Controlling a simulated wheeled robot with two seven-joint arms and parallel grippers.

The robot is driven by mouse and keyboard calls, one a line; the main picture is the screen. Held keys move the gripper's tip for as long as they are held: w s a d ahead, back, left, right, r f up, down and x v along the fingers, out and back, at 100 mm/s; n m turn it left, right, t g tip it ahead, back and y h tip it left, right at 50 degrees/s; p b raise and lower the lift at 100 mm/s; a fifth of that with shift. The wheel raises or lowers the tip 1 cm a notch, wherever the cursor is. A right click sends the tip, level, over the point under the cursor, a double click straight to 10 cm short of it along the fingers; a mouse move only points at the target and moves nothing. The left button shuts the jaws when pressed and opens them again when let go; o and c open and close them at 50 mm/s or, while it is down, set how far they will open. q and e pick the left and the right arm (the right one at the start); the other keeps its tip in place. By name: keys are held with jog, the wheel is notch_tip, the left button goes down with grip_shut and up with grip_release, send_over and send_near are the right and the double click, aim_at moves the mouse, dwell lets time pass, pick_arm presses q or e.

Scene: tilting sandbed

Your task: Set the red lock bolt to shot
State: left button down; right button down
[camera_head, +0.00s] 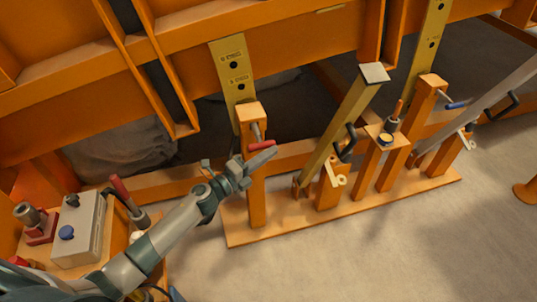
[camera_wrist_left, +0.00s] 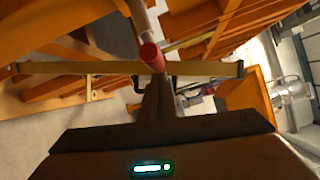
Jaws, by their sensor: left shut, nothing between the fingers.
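The red lock bolt (camera_head: 262,145) is a red-handled grey rod on top of an orange post (camera_head: 256,195) in the head view. The post stands in front of a yellow plate (camera_head: 233,70) with two dark holes and small labels. In the left wrist view the bolt's red end (camera_wrist_left: 152,57) sits at the fingertips. My left gripper (camera_head: 268,158) is shut with nothing in it, its tips just below the red handle; touching or not, I cannot tell. Its shut fingers also show in the left wrist view (camera_wrist_left: 157,85). The right gripper is in neither view.
A blue-handled bolt (camera_head: 455,105) sits on another post to the right. A grey control box (camera_head: 80,228) and a red-gripped lever (camera_head: 125,195) stand at lower left. The floor at lower right is clear.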

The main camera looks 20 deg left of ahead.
aim_at(264, 143)
pick_arm(q)
jog(key=w+a, duration=0.1)
jog(key=w+a+b, duration=0.1)
jog(key=w, duration=0.1)
jog(key=w+a, duration=0.1)
jog(key=shift+w+f, duration=0.1)
jog(key=shift+w, duration=0.05)
jog(key=shift+w+a, duration=0.1)
jog(key=shift+w, duration=0.05)
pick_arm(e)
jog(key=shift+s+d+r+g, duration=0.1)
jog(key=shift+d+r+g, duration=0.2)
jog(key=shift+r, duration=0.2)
pick_arm(q)
jog(key=shift+r, duration=0.3)
